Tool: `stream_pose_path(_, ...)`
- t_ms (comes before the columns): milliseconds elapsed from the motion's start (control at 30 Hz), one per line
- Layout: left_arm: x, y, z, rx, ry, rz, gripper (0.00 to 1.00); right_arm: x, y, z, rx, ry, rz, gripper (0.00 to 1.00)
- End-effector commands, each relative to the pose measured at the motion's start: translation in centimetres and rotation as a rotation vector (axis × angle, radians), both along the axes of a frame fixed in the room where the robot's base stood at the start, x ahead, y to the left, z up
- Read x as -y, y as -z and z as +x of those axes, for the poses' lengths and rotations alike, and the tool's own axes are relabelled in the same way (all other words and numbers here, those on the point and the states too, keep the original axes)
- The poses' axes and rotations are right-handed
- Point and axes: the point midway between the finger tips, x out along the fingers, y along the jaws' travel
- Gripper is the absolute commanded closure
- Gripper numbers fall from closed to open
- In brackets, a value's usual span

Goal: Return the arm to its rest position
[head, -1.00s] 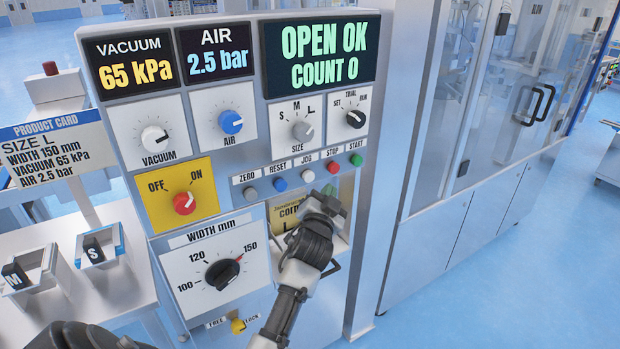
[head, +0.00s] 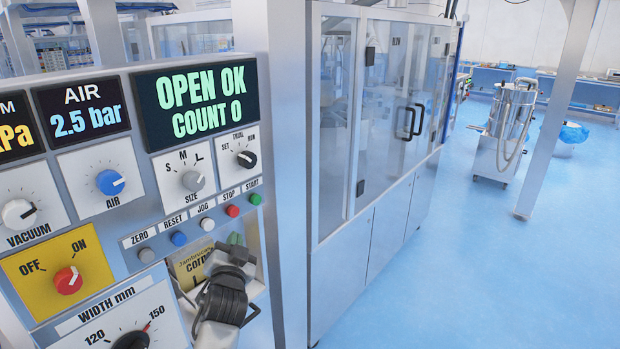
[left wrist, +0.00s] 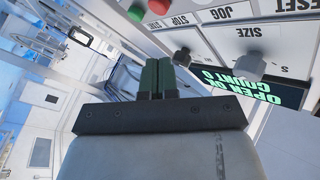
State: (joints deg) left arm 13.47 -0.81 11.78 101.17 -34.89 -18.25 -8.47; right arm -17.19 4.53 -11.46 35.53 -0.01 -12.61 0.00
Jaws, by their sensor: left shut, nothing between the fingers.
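My left gripper (head: 236,240) is in front of the control panel (head: 130,262), just below the START and STOP buttons. Its green fingertips are together with nothing between them. In the left wrist view the two green fingers (left wrist: 165,76) stand side by side, shut and empty, with the panel beyond them. The green START button (head: 254,199) and red STOP button (head: 232,211) are both uncovered in the head view. A pouch marked "corn" (head: 193,266) is partly hidden behind my gripper. My right gripper is not in view.
The display (head: 198,103) reads OPEN OK, COUNT 0. A glass-fronted machine cabinet (head: 375,110) stands right of the panel, behind a grey upright post (head: 285,180). A steel vessel on a cart (head: 507,130) stands farther right. The blue floor between is clear.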

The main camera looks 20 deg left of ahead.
Motion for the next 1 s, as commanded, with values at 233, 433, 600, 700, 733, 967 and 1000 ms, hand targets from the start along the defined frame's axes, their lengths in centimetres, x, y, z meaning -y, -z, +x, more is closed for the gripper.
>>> stream_pose_path(233, 1.3, 5.7, 0.4, -0.104, 0.049, -0.046, 1.0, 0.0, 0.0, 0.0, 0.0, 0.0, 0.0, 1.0)
stream_pose_path(433, 4.8, 19.8, -1.5, -0.358, 0.142, -0.172, 1.0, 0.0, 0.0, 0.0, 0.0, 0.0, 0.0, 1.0)
stream_pose_path(600, 7.5, 31.6, -6.6, -0.585, 0.188, -0.289, 1.0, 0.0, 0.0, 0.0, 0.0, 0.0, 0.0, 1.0)
stream_pose_path(700, 8.8, 37.8, -10.9, -0.716, 0.198, -0.355, 1.0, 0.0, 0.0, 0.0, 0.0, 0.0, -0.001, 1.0)
stream_pose_path(733, 9.2, 39.6, -12.4, -0.755, 0.199, -0.373, 1.0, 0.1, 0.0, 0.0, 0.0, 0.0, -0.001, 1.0)
stream_pose_path(967, 11.2, 50.9, -25.9, -1.052, 0.168, -0.512, 1.0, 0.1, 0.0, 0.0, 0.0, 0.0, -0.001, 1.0)
stream_pose_path(1000, 11.4, 52.5, -28.5, -1.101, 0.158, -0.534, 1.0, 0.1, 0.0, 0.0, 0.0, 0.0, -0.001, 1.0)
